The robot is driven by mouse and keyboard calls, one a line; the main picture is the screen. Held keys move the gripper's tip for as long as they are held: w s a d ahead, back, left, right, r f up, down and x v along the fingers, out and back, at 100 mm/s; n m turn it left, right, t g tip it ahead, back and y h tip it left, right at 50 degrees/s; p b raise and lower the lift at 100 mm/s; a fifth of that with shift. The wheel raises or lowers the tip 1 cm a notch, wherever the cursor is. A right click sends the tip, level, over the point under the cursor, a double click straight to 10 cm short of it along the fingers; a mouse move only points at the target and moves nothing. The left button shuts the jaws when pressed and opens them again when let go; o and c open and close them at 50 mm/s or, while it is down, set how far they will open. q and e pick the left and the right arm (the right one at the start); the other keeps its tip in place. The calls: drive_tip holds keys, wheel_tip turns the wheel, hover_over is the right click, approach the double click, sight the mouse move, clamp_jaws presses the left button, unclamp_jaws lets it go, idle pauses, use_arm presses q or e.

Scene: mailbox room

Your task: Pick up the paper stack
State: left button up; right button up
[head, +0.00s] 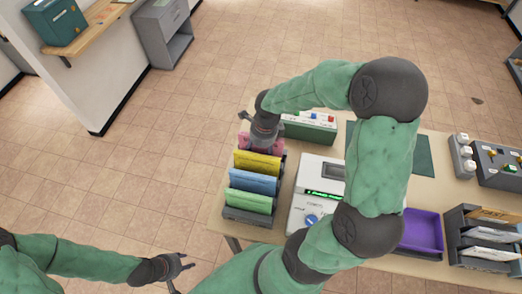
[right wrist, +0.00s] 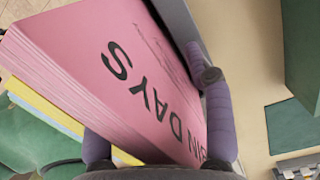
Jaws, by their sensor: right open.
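A pink paper stack (right wrist: 105,75) with the dark letters "BIN DAYS" fills much of the right wrist view. In the head view the pink stack (head: 246,141) is at the far end of a dark rack (head: 246,216), partly hidden by my right gripper (head: 256,128). My right gripper (right wrist: 158,110) is open, with one finger on each side of the pink stack; I cannot tell if they touch it. Yellow (head: 257,163), blue (head: 253,182) and green (head: 250,202) stacks stand nearer in the rack. My left gripper (head: 180,272) is open and empty over the floor, left of the table.
A white machine (head: 309,189) with a green display stands right of the rack. A green box with coloured buttons (head: 309,127) is behind it. A purple tray (head: 423,231) and a dark letter sorter (head: 459,222) are at the right. Floor left of the table is clear.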

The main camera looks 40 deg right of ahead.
clamp_jaws()
drive_tip(key=shift+r, duration=0.1)
